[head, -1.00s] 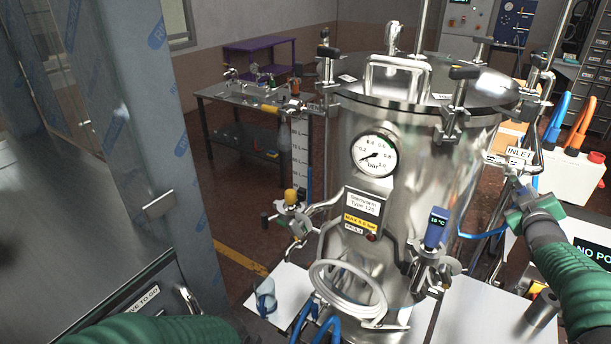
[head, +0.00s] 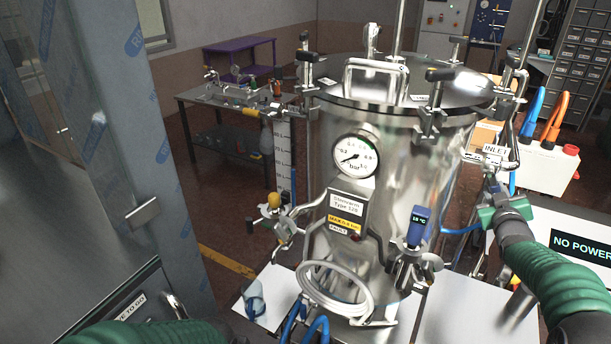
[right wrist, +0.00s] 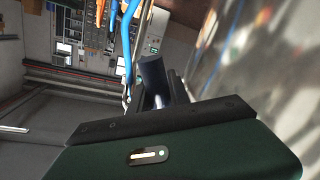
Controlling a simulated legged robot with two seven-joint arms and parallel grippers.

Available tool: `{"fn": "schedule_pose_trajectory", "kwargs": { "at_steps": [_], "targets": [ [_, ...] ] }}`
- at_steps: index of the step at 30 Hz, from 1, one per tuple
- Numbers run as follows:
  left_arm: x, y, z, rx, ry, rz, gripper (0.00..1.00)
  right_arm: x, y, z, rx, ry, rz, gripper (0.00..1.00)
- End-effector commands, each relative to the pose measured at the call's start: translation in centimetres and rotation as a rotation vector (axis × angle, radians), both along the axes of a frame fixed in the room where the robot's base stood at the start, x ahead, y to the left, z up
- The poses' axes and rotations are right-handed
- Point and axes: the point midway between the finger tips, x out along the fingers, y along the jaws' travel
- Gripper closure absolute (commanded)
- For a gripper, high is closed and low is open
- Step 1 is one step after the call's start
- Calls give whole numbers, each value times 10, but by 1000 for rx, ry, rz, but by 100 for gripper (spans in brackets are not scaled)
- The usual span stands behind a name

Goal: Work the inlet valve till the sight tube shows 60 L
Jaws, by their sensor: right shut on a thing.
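The steel tank (head: 400,190) stands in the middle of the head view. The sight tube with its white scale (head: 283,155) is upright at the tank's left side; its level and figures are too small to read. The INLET label (head: 493,151) is at the tank's right side, with pipework around it. My right gripper (head: 489,204) is just below that label, shut on what appears to be the inlet valve's handle, mostly hidden by the jaws. In the right wrist view a dark cylindrical piece (right wrist: 153,75) shows at the jaws. My left gripper is out of view; only its green sleeve shows.
A pressure gauge (head: 355,156) and a coiled pale hose (head: 335,290) are on the tank front. Blue hose runs beside the gripper. A grey cabinet (head: 130,130) stands at the left.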

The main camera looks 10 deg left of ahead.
Motion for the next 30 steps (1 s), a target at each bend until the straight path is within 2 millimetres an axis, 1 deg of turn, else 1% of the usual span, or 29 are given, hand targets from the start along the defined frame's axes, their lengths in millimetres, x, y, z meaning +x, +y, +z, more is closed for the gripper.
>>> {"fn": "schedule_pose_trajectory", "kwargs": {
  "at_steps": [1, 4, 15, 23, 30],
  "targets": [
    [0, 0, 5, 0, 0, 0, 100, 0, 2, -3, 37, -2, -1, 100],
    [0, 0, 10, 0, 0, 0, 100, 2, 7, -5, 121, -27, -1, 100],
    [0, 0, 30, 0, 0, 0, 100, 7, 26, -9, 388, -106, -2, 100],
    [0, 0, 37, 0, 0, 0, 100, 9, 33, -10, 490, -139, -1, 100],
    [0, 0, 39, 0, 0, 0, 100, 10, 35, -10, 519, -147, -2, 100]
  ]
}}
